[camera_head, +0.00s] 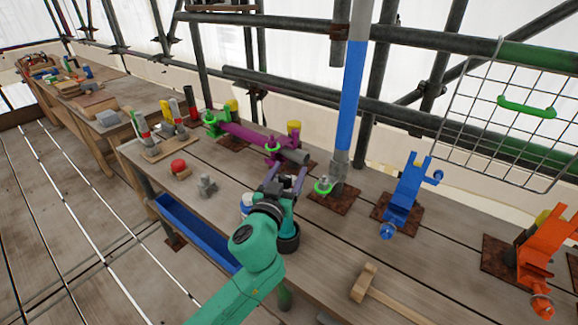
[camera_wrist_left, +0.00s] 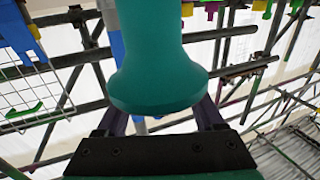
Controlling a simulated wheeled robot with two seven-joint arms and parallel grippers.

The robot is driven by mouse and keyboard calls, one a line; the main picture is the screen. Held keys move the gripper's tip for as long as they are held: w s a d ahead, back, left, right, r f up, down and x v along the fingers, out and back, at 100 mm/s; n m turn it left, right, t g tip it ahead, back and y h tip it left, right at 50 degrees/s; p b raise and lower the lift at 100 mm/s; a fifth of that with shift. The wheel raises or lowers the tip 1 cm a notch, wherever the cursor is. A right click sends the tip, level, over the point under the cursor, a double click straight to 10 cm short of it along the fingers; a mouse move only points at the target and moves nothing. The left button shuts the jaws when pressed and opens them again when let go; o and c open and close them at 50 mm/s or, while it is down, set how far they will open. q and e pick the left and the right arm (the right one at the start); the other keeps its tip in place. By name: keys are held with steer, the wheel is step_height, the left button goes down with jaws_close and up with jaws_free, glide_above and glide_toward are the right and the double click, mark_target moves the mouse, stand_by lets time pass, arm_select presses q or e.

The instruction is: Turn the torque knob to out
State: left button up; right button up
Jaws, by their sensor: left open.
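No part is clearly recognisable as the torque knob. A red round cap (camera_head: 179,164) on a small brown block sits towards the left of the bench. My left gripper (camera_head: 286,180) is open, its two fingers pointing away over the middle of the bench, to the right of the red cap and apart from it. Nothing is clearly held. In the left wrist view a smooth teal flared shape (camera_wrist_left: 160,80) fills the space between the fingers and hides much of what lies beyond; I cannot tell what it is. My right gripper is not in view.
A grey fitting (camera_head: 207,186) stands left of my gripper. A purple clamp (camera_head: 243,136), a blue clamp (camera_head: 404,197) and an orange clamp (camera_head: 541,250) line the bench. A mallet (camera_head: 366,283) lies in front. A blue-and-grey upright pole (camera_head: 352,85) rises behind the gripper. A wire basket (camera_head: 500,120) hangs right.

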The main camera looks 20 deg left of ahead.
arm_select(q)
steer(key=shift+w, duration=0.25)
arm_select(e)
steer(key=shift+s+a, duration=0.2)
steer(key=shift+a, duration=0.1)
arm_select(q)
jaws_close()
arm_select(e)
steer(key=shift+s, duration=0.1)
arm_select(q)
steer(key=shift+d, duration=0.1)
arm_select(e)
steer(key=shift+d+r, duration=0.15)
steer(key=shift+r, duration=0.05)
